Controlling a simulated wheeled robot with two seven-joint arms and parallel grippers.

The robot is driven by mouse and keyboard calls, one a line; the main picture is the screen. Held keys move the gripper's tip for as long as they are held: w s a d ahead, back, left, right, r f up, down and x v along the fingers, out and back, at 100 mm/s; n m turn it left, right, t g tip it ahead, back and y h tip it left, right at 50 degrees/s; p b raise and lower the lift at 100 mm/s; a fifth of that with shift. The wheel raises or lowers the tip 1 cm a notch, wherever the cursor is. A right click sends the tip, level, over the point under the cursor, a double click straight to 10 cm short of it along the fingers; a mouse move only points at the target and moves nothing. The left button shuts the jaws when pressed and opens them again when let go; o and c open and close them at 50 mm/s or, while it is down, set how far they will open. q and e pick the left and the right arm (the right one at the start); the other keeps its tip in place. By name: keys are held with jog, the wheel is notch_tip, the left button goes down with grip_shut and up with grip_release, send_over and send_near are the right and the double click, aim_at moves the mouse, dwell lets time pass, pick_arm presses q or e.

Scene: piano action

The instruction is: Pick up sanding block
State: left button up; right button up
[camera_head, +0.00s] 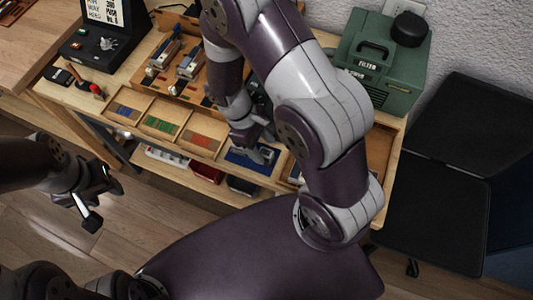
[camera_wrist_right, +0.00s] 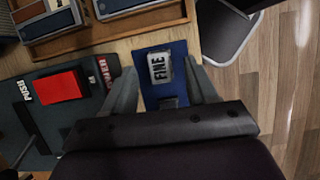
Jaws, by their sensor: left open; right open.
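A small block with a white "FINE" label (camera_wrist_right: 160,67), which looks like the sanding block, lies on a blue mat (camera_wrist_right: 178,50) in the right wrist view. My right gripper (camera_wrist_right: 161,72) is open, with one finger on either side of the block. I cannot tell whether the fingers touch it. In the head view the blue mat (camera_head: 236,160) shows at the bench's front, with my right gripper (camera_head: 256,144) over it; my arm hides part of the area. My left gripper (camera_head: 97,201) is open and empty, away from the bench over the floor.
Compartments with coloured strips (camera_head: 162,125) lie left of the mat. A green filter box (camera_head: 375,65) stands at the back right, and a black sign box (camera_head: 100,40) at the back left. A red push button (camera_wrist_right: 60,87) shows near one finger in the wrist view.

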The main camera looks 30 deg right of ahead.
aim_at(266, 152)
jog(key=x, duration=0.3)
jog(key=shift+w+f, duration=0.1)
jog(key=shift+f, duration=0.1)
jog(key=c, duration=1)
jog(key=shift+r, duration=0.1)
